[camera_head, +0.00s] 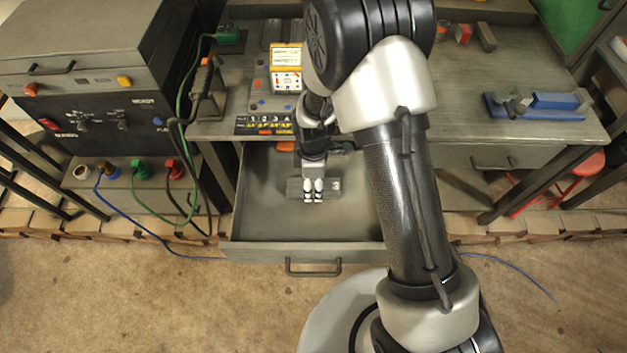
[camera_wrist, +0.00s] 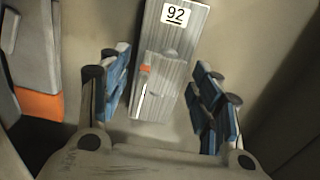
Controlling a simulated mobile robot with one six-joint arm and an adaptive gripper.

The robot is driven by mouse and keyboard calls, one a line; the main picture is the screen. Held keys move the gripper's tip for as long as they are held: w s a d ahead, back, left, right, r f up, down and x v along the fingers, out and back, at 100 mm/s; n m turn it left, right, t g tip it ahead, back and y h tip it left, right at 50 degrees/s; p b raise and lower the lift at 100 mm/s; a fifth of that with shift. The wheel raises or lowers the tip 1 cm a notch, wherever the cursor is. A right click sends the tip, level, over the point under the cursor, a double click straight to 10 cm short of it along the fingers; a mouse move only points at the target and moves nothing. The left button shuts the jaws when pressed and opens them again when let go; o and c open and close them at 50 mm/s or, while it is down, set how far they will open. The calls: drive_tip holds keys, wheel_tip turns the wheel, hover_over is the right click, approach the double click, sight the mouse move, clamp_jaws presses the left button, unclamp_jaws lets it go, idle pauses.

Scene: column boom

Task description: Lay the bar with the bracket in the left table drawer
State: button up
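The left table drawer (camera_head: 258,212) is pulled open. The grey metal bar (camera_head: 335,185) is inside the drawer, beneath my gripper (camera_head: 314,192). In the wrist view the bar (camera_wrist: 171,42) carries a white label reading 92, and the bracket (camera_wrist: 160,88) is on its near part with a small orange mark. My gripper (camera_wrist: 163,98) is open, with one blue-padded finger on each side of the bar and visible gaps to it. The bar appears to lie on the drawer floor, though its underside is hidden. My gripper hides the bar's middle in the head view.
An orange and grey thing (camera_wrist: 40,105) is at the left in the wrist view. The tabletop (camera_head: 470,110) above the drawer holds a yellow-framed box (camera_head: 286,68) and a blue vise-like tool (camera_head: 540,105). A dark control cabinet (camera_head: 95,110) stands left of the drawer. Much of the drawer floor is clear.

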drive_tip(key=shift+o, duration=1)
drive_tip(key=shift+s, duration=0.1)
wheel_tip(320, 180, up, 12)
drive_tip(key=s+d+r+m+t, duration=0.1)
drive_tip(key=s+d+r+m, duration=0.25)
drive_tip(key=r, duration=0.45)
drive_tip(key=s+d+r+m+t, duration=0.1)
drive_tip(key=s+d+r+m, duration=0.25)
drive_tip(key=r, duration=0.35)
drive_tip(key=s+d+r+m+t, duration=0.1)
drive_tip(key=s+d+r+m, duration=0.1)
drive_tip(key=s+m, duration=0.3)
drive_tip(key=s+d+r+m+t, duration=0.1)
drive_tip(key=s+d+r+m, duration=0.2)
drive_tip(key=s+r+m, duration=0.2)
drive_tip(key=s, duration=0.2)
drive_tip(key=shift+s+d+m+t, duration=0.3)
drive_tip(key=shift+s, duration=0.1)
